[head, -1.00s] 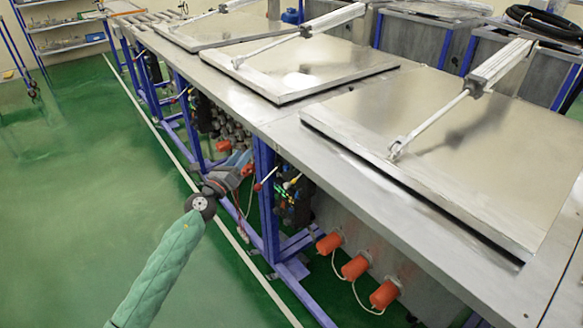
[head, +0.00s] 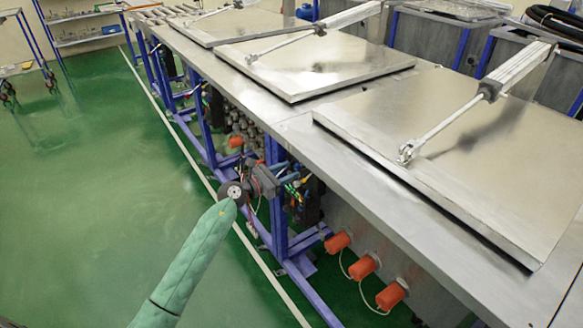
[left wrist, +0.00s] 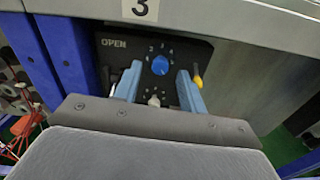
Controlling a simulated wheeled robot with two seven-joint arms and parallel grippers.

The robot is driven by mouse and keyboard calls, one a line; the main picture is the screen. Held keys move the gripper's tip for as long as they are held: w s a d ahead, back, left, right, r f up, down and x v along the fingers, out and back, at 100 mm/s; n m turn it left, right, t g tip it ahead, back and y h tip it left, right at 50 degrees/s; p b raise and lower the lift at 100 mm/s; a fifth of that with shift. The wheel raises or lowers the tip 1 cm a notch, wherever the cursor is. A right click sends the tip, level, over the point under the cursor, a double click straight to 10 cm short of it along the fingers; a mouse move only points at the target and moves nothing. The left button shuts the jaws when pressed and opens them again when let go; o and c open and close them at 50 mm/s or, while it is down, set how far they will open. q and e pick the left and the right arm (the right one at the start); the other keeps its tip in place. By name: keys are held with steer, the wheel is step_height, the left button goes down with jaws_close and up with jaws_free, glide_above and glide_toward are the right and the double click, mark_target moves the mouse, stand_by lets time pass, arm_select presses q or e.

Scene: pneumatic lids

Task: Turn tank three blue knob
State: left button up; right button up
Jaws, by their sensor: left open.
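The blue knob (left wrist: 160,65) sits on a black control panel (left wrist: 205,52) marked OPEN, under a plate with the number 3 (left wrist: 140,10), in the left wrist view. Small numbers ring the knob. My left gripper (left wrist: 160,84) is open; its two blue fingers point at the panel, on either side and just below the knob in the picture. I cannot tell whether they touch it. A yellow-tipped lever (left wrist: 197,80) is right of the right finger, and a pale knob (left wrist: 154,101) shows between the fingers. In the head view my left gripper (head: 284,183) reaches the panel at the tank's side. My right gripper is not in view.
Blue frame posts (head: 275,190) stand left of the panel. Orange round caps (head: 363,267) with white cables stick out to its right. The metal tank lid (head: 480,150) lies shut above. The green floor (head: 90,190) on the left is clear.

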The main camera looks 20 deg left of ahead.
arm_select(q)
steer(key=shift+x, duration=1)
arm_select(e)
steer(key=shift+s+d+r, duration=0.3)
steer(key=shift+d+r, duration=0.05)
steer(key=shift+r, duration=0.05)
arm_select(q)
jaws_close()
arm_select(e)
steer(key=shift+r, duration=0.1)
